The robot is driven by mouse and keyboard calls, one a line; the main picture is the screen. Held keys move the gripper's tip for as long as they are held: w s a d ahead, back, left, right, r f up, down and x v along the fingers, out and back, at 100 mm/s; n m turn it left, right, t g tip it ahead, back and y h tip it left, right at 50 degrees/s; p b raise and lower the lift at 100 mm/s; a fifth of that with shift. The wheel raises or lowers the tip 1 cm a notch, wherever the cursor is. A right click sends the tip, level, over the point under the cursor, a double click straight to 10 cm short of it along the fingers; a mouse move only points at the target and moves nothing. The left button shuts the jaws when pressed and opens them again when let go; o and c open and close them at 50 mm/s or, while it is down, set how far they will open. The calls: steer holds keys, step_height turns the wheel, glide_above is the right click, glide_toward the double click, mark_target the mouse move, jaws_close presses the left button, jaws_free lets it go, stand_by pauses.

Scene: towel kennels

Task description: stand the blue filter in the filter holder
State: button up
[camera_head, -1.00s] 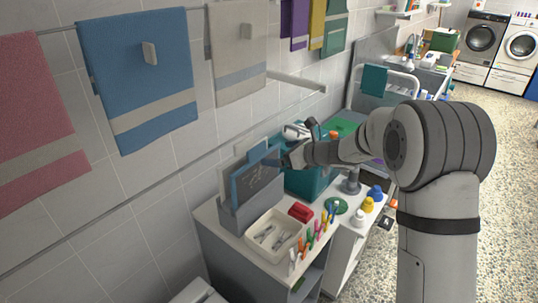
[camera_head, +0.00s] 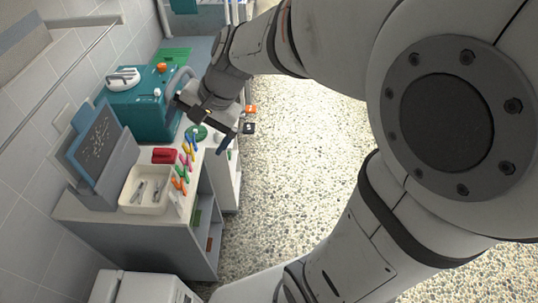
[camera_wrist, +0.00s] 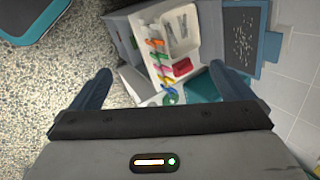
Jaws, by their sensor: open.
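The blue filter (camera_head: 80,155), a blue-edged panel with a dark speckled face, stands tilted slightly back in the grey filter holder (camera_head: 116,178) on the counter. Its lower part is hidden by the holder. In the wrist view the filter (camera_wrist: 258,47) shows at the upper right, with its dark face toward the camera. My gripper (camera_head: 192,134) is open and empty, to the right of the filter and apart from it, near the teal box. Both fingers show apart in the wrist view, with nothing between them.
A cream tray (camera_head: 124,205) with metal tools, a red item (camera_head: 164,155) and several coloured clips stand on the counter (camera_head: 80,208). A teal box (camera_head: 135,112) with a white handle stands behind. The speckled floor (camera_head: 285,160) at right is open.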

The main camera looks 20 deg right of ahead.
steer(key=s+d+f+n+h, duration=0.1)
steer(key=s+d+n+h, duration=0.4)
steer(key=s+d, duration=0.6)
steer(key=shift+s+d+f+n+t+h, duration=0.15)
steer(key=shift+d+f+n+t+h, duration=0.15)
steer(key=shift+d+n, duration=0.35)
